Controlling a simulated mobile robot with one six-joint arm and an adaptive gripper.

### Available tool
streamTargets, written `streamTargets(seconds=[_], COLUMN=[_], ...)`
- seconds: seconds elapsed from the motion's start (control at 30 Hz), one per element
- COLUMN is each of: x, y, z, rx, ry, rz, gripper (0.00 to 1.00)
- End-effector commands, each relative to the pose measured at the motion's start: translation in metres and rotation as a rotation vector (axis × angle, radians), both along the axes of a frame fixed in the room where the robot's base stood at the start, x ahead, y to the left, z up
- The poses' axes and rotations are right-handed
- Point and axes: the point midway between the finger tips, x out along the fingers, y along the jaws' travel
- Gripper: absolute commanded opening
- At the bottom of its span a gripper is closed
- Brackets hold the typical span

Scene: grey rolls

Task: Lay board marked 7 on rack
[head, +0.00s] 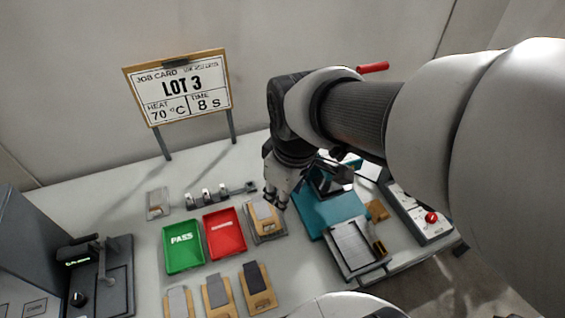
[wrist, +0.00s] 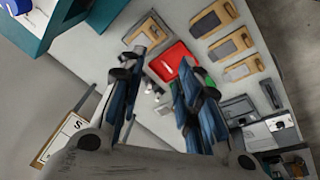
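Several tan boards with grey sheets lie on the table. Three lie in a front row: a left board (head: 178,302), a middle board (head: 217,292) and a right board (head: 257,286). The wrist view also shows a row of boards (wrist: 230,46). Another tan board (head: 264,215) lies on a grey holder (head: 264,238) right of the red tray; it also shows in the wrist view (wrist: 150,33). I cannot read a 7 on any board, nor tell which fixture is the rack. My gripper (head: 275,203) is above the table near that holder. Its fingers (wrist: 160,62) are apart and empty.
A green PASS tray (head: 182,247) and a red tray (head: 224,233) stand mid-table. A teal machine (head: 325,212) with a grey plate (head: 352,244) is at right, beside a control box (head: 418,212). A job card (head: 180,88) reading LOT 3 stands behind.

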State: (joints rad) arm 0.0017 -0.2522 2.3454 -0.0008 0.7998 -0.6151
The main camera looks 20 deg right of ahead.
Motion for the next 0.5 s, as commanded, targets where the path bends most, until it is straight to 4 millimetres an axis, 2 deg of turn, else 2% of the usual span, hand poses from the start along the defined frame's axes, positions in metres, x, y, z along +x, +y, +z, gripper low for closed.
streamTargets(seconds=[0.03,0.2,0.33,0.5], x=[-0.017,-0.067,-0.09,-0.101], y=[0.0,0.0,0.0,0.0], z=[0.014,0.034,0.038,0.039], rx=[0.024,0.116,0.169,0.197], ry=[-0.037,-0.109,-0.141,-0.155], rz=[-0.088,-0.374,-0.513,-0.583], gripper=[0.31,0.31,0.31,0.31])
